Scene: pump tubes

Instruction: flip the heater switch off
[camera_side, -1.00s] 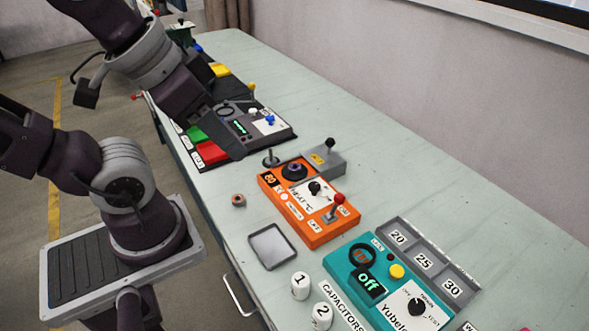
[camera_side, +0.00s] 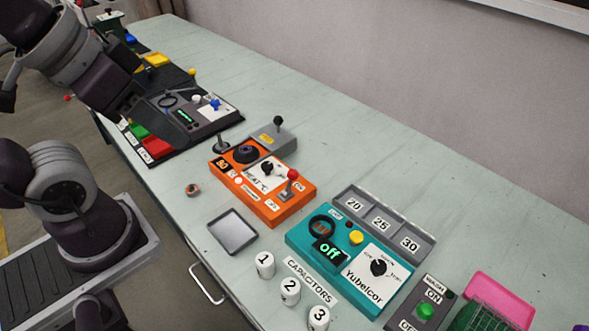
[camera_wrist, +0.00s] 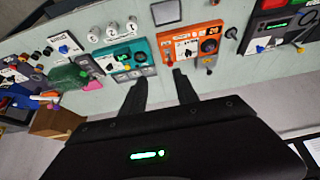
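The heater is an orange box (camera_side: 258,196) in the middle of the side view, marked "HEAT °C", with a small display reading 80 and a black dial. Its switch is a metal lever with a red knob (camera_side: 292,174) near the box's right end. Small labels flank it; I cannot tell which side the lever leans to. The orange box also shows top centre in the wrist view (camera_wrist: 190,47), beyond my fingertips. My gripper (camera_wrist: 159,78) is open and empty, above the table and apart from the box. In the side view it hangs over the dark panel, left of the heater.
A teal device (camera_side: 330,268) reading "off" stands right of the heater. A grey box with a black-knobbed lever (camera_side: 277,138) stands behind it. A grey tray (camera_side: 232,232) and white numbered capacitors (camera_side: 290,290) lie in front. The table behind the devices is clear.

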